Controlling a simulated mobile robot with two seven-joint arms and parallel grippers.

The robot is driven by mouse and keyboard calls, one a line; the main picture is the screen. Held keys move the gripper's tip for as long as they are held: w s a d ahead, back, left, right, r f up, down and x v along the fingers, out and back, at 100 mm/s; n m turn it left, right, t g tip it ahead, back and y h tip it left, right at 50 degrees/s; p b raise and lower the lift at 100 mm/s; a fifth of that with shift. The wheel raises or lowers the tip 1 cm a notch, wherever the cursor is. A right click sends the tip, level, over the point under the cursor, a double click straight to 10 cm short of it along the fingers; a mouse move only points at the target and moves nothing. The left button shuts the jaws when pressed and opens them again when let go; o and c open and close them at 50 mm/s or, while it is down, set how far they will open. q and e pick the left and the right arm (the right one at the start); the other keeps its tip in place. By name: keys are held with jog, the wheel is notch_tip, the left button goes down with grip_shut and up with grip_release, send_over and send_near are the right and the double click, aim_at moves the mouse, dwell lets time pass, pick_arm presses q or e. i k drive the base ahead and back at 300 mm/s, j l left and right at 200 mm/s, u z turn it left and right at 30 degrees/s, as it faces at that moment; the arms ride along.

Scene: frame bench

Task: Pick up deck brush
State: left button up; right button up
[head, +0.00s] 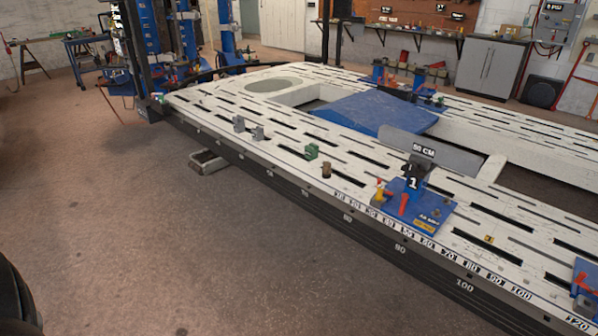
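I cannot make out a deck brush for certain in the head view. A thin reddish-brown rod (109,105) slants beside the far left end of the frame bench; no brush head or bristles can be made out on it. Neither of my grippers is in view.
The long white slotted frame bench (285,122) crosses the view, with a blue clamp stand (412,205), small grey and green blocks, and a blue ramp plate (375,115) on it. Blue towers (187,35) stand at its far end. The concrete floor (130,220) at front left is open.

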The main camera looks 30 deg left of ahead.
aim_at(326, 171)
jog(key=i+j+u, duration=0.2)
jog(key=u, duration=0.2)
jog(key=i+j+u, duration=0.1)
jog(key=u, duration=0.25)
jog(key=i+u, duration=0.4)
jog(key=i+l+u, duration=0.1)
jog(key=i+u, duration=0.15)
jog(key=i, duration=0.35)
jog(key=i+l+u, duration=0.25)
jog(key=i, duration=0.3)
jog(key=i+l, duration=0.2)
jog(key=i, duration=0.3)
jog(key=i+l, duration=0.2)
jog(key=i, duration=0.3)
jog(key=i+l, duration=0.2)
jog(key=i, duration=0.3)
jog(key=u, duration=0.05)
